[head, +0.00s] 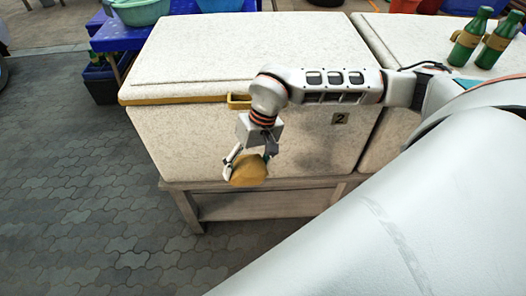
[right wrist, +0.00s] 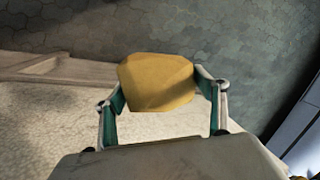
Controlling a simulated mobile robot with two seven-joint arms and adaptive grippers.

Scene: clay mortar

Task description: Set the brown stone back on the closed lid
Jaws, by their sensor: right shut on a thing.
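The brown stone (head: 249,171) is held between the fingers of my right gripper (head: 248,160), in front of the white speckled chest's front wall and below its lid. In the right wrist view the stone (right wrist: 157,82) sits between both fingertips (right wrist: 160,88). The closed lid (head: 245,45) of the chest is flat and bare, with a yellowish edge and a small yellow handle (head: 239,101) at its front. My left gripper is not in view.
A second chest stands at the right with green bottles (head: 467,36) on top. A wooden stand (head: 255,207) carries the chest. A blue table with bowls (head: 140,10) is at the back left. Paved floor (head: 75,180) at the left is free.

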